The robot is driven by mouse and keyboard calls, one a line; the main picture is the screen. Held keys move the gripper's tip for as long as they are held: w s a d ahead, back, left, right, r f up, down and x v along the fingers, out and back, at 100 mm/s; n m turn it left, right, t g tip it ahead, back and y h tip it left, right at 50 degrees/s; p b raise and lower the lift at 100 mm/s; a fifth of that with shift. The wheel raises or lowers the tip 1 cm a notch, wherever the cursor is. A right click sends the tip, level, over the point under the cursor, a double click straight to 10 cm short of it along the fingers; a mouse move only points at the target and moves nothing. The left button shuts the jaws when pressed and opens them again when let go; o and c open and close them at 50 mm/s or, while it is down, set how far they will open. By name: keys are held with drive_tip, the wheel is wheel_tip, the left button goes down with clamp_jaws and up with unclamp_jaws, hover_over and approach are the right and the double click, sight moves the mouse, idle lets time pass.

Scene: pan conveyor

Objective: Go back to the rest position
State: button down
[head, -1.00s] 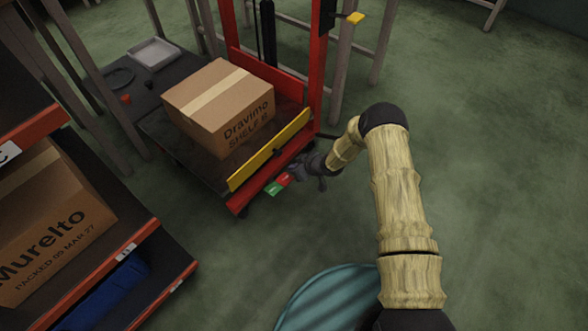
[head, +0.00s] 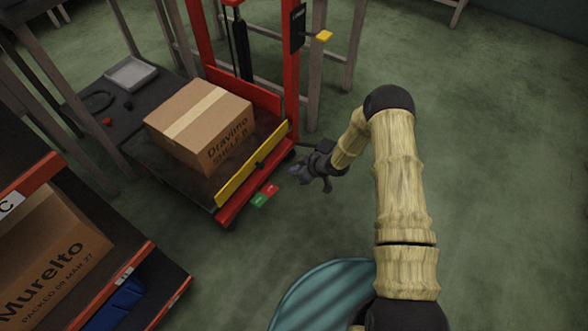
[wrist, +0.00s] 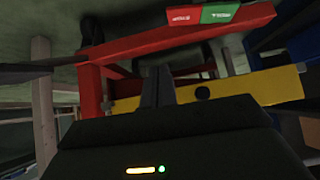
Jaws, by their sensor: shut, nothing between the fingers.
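My gripper (head: 310,177) hangs over the green floor, just right of the red lift cart's front edge, shut and empty. In the wrist view my gripper's dark fingers (wrist: 157,88) are together in front of the yellow bar (wrist: 240,90). A gap of floor shows between my gripper and the red and green labels (head: 264,195) in the head view. The same labels show at the top of the wrist view (wrist: 206,15).
A cardboard box (head: 200,125) sits on the cart's dark platform (head: 150,150) behind the yellow bar (head: 252,165). A rack with a Murelto box (head: 50,258) stands at left. A table with a grey tray (head: 132,74) is behind. Open floor (head: 500,170) lies to the right.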

drive_tip(key=s+d+r+m+h+p, duration=0.1)
drive_tip(key=d+r+m+h, duration=0.1)
drive_tip(key=d+r, duration=0.45)
drive_tip(key=s+d+r+m+t+h+p, duration=0.1)
drive_tip(key=d+r+h, duration=0.15)
drive_tip(key=r, duration=0.65)
drive_tip(key=s+d+r+m+h+p, duration=0.1)
drive_tip(key=d+r+m+h, duration=0.1)
drive_tip(key=d+r, duration=0.45)
drive_tip(key=s+d+r+m+g+h+p, duration=0.15)
drive_tip(key=s+r+m, duration=0.25)
drive_tip(key=s+r, duration=0.6)
drive_tip(key=s+d+r+m+g+p, duration=0.1)
drive_tip(key=s+d+r+m+p, duration=0.15)
drive_tip(key=s+r, duration=0.7)
drive_tip(key=w+p+v, duration=0.3)
drive_tip(key=p+v, duration=1.4)
drive_tip(key=p, duration=0.1)
drive_tip(key=w+r+p+v, duration=0.1)
drive_tip(key=w+p+v, duration=0.2)
drive_tip(key=p+v, duration=1.5)
drive_tip(key=shift+w+d+r+m+p, duration=0.2)
drive_tip(key=shift+d+r+m+p, duration=0.15)
drive_tip(key=shift+r+p, duration=0.15)
drive_tip(key=shift+f, duration=0.15)
